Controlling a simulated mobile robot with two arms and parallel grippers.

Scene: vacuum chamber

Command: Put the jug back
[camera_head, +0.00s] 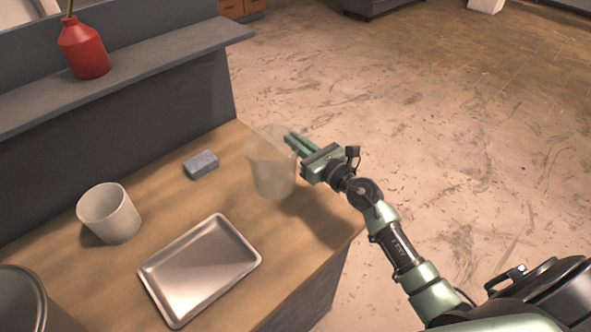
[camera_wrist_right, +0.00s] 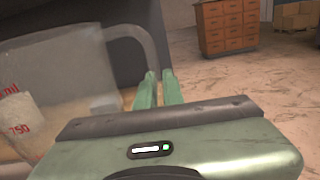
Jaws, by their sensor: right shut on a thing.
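The jug (camera_head: 272,168) is a translucent, frosted beaker near the right end of the wooden bench top. In the right wrist view the jug (camera_wrist_right: 70,75) fills the left side and shows red markings and a grey handle. My right gripper (camera_head: 291,141) reaches in from the right at the jug's upper part. It is shut on the jug's handle, with the two green fingers (camera_wrist_right: 158,90) close together there. I cannot tell whether the jug's base touches the bench. My left gripper is not in view.
A metal tray (camera_head: 168,293) lies at the bench's front, with a white cup (camera_head: 109,213) to its left. A grey block (camera_head: 201,164) lies behind the tray. A red bottle (camera_head: 84,48) stands on the raised grey shelf (camera_head: 150,57). A round grey container (camera_head: 22,300) is at the lower left.

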